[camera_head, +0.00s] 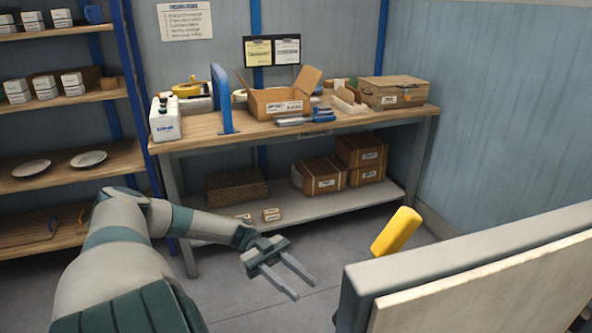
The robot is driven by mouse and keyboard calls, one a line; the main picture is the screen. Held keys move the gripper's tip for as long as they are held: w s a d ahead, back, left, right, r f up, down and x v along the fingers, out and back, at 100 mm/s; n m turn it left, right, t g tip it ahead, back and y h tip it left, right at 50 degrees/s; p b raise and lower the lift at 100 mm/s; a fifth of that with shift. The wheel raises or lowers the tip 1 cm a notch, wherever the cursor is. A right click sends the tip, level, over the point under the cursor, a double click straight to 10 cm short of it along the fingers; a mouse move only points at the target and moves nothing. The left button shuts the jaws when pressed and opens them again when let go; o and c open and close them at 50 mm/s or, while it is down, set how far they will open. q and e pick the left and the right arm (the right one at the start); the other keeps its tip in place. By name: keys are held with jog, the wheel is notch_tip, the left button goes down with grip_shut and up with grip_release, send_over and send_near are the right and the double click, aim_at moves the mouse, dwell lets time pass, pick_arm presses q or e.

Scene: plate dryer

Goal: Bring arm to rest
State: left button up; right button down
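My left arm reaches in from the lower left. My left gripper (289,279) is held over the grey floor, in front of the workbench. Its two fingers are apart, and nothing is between them. My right gripper does not show in the view.
A wooden workbench (225,133) with boxes and tools stands at the back. Floor between is clear.

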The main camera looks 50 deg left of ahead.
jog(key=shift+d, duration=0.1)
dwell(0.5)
pick_arm(q)
jog(key=w+d+f+n+t+y+p, duration=0.1)
jog(key=w+d+f+n+t+y, duration=0.25)
jog(key=f, duration=0.55)
jog(key=w+d+f+n+t+y, duration=0.3)
jog(key=f+t, duration=0.1)
jog(key=f, duration=0.5)
jog(key=w+d+f+n+t+y+p, duration=0.1)
jog(key=w+d+f+n+t+y, duration=0.25)
jog(key=f, duration=0.55)
jog(key=s+d+f+n+g+y, duration=0.1)
jog(key=s+d+f+n+y, duration=0.2)
jog(key=f, duration=0.4)
jog(key=s+d+f+g+y, duration=0.1)
jog(key=s+d+f+y, duration=0.2)
jog(key=s+f, duration=0.35)
jog(key=s+d+f+n+g, duration=0.1)
jog(key=s+d+f+g, duration=0.4)
jog(key=s+d+f, duration=0.5)
jog(key=shift+s+d+f+y+p, duration=0.15)
jog(key=shift+s+f+y+p, duration=0.1)
jog(key=shift+s+y+p, duration=0.25)
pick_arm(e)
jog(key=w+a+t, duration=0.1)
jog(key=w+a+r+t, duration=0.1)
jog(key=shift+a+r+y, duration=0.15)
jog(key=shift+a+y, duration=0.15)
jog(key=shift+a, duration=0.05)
